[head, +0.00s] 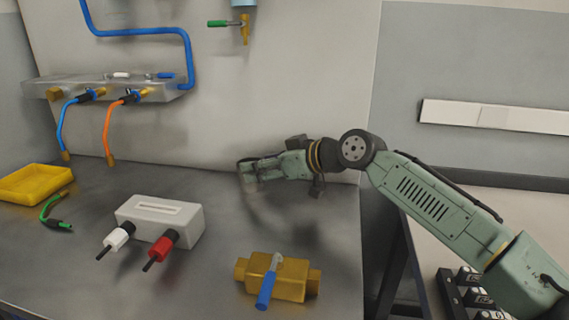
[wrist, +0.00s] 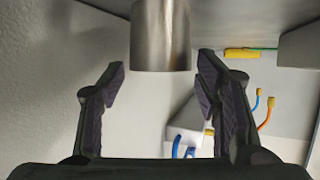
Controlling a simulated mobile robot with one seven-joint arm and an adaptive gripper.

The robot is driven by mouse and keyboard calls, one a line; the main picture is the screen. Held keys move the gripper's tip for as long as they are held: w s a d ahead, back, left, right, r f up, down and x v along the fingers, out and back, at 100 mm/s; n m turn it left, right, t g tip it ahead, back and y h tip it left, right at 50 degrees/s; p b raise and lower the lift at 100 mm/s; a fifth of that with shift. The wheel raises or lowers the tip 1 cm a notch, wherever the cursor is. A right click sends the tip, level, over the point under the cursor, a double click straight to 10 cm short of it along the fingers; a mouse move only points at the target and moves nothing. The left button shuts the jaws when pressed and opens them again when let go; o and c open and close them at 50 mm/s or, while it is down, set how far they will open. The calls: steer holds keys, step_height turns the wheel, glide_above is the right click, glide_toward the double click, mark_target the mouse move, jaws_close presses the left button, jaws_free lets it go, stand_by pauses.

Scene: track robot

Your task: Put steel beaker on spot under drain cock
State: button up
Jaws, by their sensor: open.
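The steel beaker (wrist: 160,40) is a plain grey cylinder in the wrist view, at the top between my fingertips. There is a gap on each side of it, and its upper part is cut off by the picture edge. My gripper (wrist: 160,78) is open around or just short of it. In the head view my gripper (head: 250,172) is low over the bench near the back wall, and the beaker is hard to make out there. The brass drain cock (head: 244,30) with a green handle is on the wall above. I cannot clearly see a marked spot under it.
A metal manifold (head: 120,89) with blue and orange hoses is on the wall at left. On the bench (head: 215,270) are a yellow tray (head: 30,186), a green hose (head: 50,215), a white box (head: 160,220) with two plugs, and a brass valve (head: 280,277) with a blue handle.

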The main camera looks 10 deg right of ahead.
steer(key=b+v, duration=0.1)
steer(key=v, duration=0.7)
steer(key=shift+d, duration=0.15)
